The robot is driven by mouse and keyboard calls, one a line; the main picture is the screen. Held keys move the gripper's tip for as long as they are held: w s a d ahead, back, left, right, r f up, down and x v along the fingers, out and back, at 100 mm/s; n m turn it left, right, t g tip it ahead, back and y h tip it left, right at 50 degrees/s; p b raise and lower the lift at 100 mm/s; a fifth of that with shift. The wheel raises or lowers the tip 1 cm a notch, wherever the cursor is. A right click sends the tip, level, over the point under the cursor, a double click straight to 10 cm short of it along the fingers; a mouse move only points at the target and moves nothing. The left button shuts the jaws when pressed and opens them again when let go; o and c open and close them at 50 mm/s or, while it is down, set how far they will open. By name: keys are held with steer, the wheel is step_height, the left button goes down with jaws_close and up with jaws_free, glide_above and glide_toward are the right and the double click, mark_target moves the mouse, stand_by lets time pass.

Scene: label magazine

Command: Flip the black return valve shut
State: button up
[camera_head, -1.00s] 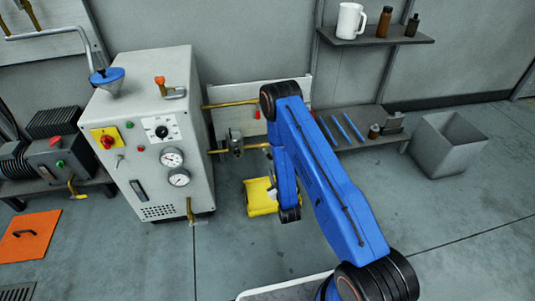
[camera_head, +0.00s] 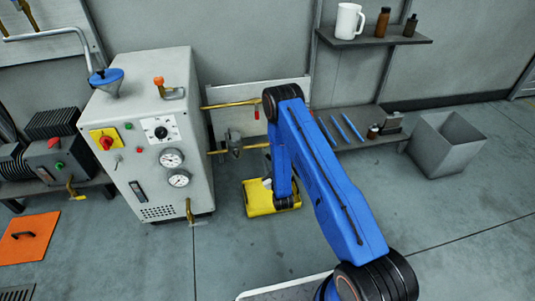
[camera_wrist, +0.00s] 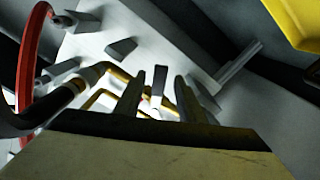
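In the wrist view, my gripper (camera_wrist: 159,84) has its two fingers apart, with a pale-lit, narrow lever-like piece (camera_wrist: 157,87) showing between or beyond them. I cannot tell whether they touch it, or whether it is the black return valve's handle. Brass pipes (camera_wrist: 118,73) run just beyond the fingers. In the head view, brass pipes (camera_head: 229,104) come out of the right side of the grey cabinet, with a grey fitting (camera_head: 235,143) on the lower one. A small red handle (camera_head: 257,113) hangs at the upper pipe. My blue arm hides the gripper and part of the pipes there.
The grey cabinet (camera_head: 150,115) with gauges stands left of the pipes. A yellow container (camera_head: 258,203) is on the floor below my arm. A red ring (camera_wrist: 28,62) is at the left in the wrist view. A low shelf (camera_head: 366,141) and grey bin (camera_head: 443,143) stand right.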

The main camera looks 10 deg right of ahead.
steer(key=w, duration=0.6)
steer(key=shift+w, duration=0.4)
jaws_close()
